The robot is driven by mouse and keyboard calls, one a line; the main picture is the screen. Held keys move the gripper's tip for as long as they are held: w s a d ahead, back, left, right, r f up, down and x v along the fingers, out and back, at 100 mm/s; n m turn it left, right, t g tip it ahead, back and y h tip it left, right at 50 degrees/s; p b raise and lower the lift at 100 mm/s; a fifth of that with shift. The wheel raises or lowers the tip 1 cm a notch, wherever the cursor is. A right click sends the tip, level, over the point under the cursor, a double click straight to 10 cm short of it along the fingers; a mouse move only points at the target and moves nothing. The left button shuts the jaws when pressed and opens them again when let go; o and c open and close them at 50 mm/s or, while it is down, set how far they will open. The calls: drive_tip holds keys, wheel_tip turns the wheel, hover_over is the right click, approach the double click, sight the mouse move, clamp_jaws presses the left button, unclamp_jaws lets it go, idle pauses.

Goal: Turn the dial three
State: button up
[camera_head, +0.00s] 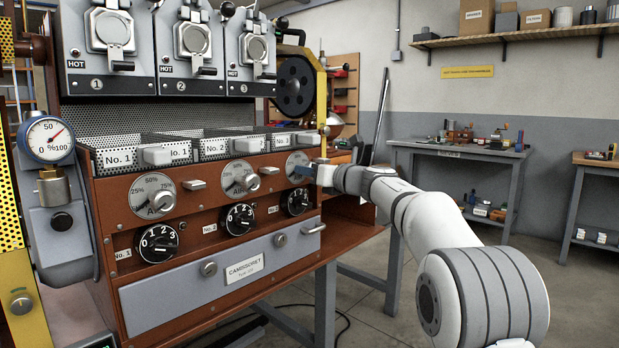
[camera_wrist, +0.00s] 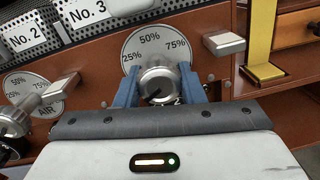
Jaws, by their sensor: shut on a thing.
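The third air dial is a round grey plate (camera_head: 293,163) marked 25%, 50% and 75% on the right of the red-brown roaster panel. In the wrist view its plate (camera_wrist: 150,48) surrounds a silver knob (camera_wrist: 157,80). My gripper (camera_wrist: 158,84) is shut on that knob, with one blue finger on its left side and one on its right. A dark mark on the knob points to the lower left. In the head view my gripper (camera_head: 305,171) covers much of this dial. The plate's lower part is hidden in the wrist view.
Two similar air dials (camera_head: 152,196) (camera_head: 240,178) sit to the left. Black numbered knobs (camera_head: 157,243) (camera_head: 239,219) (camera_head: 295,201) are below. A small lever (camera_wrist: 224,44) juts out right of the third dial. A yellow post (camera_wrist: 262,40) stands farther right.

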drive_tip(key=shift+d, duration=0.1)
idle(0.4)
drive_tip(key=o, duration=1)
drive_tip(key=v, duration=0.7)
drive_tip(key=shift+s+d+p, duration=0.2)
drive_tip(key=shift+d+p, duration=0.1)
drive_tip(key=shift+p, duration=0.05)
